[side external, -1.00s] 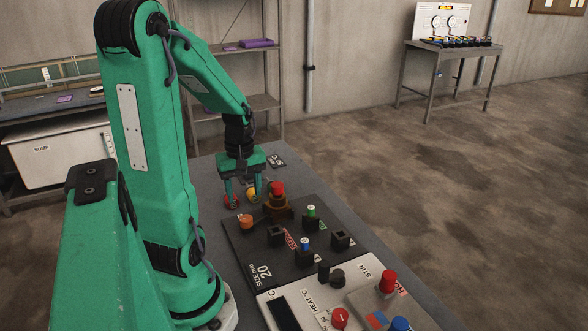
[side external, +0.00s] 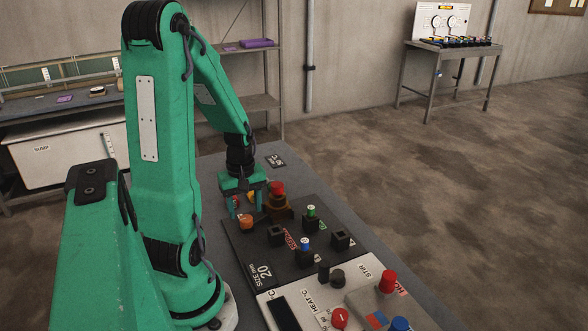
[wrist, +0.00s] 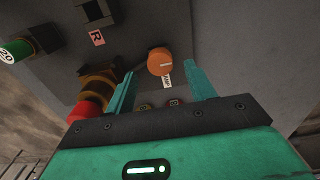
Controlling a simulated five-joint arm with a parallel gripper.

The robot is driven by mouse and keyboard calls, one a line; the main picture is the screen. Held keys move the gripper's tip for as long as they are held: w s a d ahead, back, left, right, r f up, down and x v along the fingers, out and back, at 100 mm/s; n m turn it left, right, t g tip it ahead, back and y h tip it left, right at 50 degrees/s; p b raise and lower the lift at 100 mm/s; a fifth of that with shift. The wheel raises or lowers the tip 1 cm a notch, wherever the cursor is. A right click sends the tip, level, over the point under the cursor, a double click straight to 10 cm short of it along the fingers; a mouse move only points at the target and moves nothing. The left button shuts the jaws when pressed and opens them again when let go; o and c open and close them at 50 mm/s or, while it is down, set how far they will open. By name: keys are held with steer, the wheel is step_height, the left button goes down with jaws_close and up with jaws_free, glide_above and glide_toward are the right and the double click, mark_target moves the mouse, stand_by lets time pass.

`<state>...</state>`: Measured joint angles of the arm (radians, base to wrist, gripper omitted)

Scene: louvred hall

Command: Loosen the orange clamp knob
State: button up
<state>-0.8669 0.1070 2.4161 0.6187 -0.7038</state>
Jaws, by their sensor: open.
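My gripper (side external: 249,207) is open and points down just behind the knob in the side view. In the wrist view my gripper (wrist: 160,72) has one finger to each side of the knob's line, with no contact that I can make out.
A red-topped knob on a brown base (side external: 278,197) stands close to the right of my gripper. Green (side external: 310,212) and blue (side external: 305,244) topped parts stand on the panel. A red and a yellow piece show partly behind my fingers. A pale control panel (side external: 300,295) lies nearer.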

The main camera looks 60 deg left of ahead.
mark_target(246, 218)
steer(key=shift+f, duration=1.65)
steer(key=shift+f, duration=0.1)
steer(key=shift+f, duration=0.75)
jaws_close()
